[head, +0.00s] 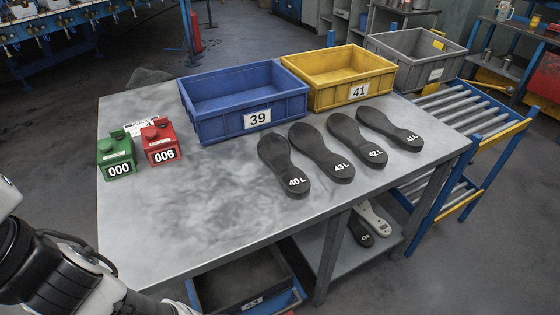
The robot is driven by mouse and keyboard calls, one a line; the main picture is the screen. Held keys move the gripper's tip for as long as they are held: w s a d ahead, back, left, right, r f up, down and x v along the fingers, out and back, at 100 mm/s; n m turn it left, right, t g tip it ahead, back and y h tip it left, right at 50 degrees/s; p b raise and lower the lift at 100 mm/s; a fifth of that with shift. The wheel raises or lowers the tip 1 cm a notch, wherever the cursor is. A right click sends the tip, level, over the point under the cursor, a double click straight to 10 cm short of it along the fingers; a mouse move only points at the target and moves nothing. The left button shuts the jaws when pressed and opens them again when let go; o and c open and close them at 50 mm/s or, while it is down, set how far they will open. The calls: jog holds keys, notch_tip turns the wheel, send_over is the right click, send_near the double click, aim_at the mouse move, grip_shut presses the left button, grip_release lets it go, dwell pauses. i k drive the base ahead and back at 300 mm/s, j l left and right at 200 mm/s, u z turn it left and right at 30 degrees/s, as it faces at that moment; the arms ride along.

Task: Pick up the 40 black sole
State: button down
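The black sole marked 40 L (284,165) lies flat on the grey metal table. It is the leftmost in a row of soles, with its marked end toward the front edge. To its right lie the black soles marked 43 L (322,152), 42 L (357,140) and 41 L (390,128), close together. Part of my white and black arm shows at the lower left corner, away from the soles. My gripper's fingers are not in the picture.
A blue bin marked 39 (206,128) and a yellow bin marked 41 (342,95) stand behind the soles. Green (116,156) and red (158,143) counters stand at the left. A grey bin (437,74) and roller conveyor (466,103) are at the right. The table's front left is clear.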

aim_at(274, 149)
jog(key=i+l, duration=0.15)
jog(key=l, duration=0.3)
jog(key=i+l, duration=0.15)
jog(key=l, duration=0.25)
jog(key=i+l, duration=0.1)
jog(key=l, duration=0.35)
jog(key=i+l+u, duration=0.1)
jog(key=l, duration=0.35)
jog(key=i+l+u, duration=0.1)
jog(key=u, duration=1)
jog(key=i+u, duration=0.1)
jog(key=i, duration=0.4)
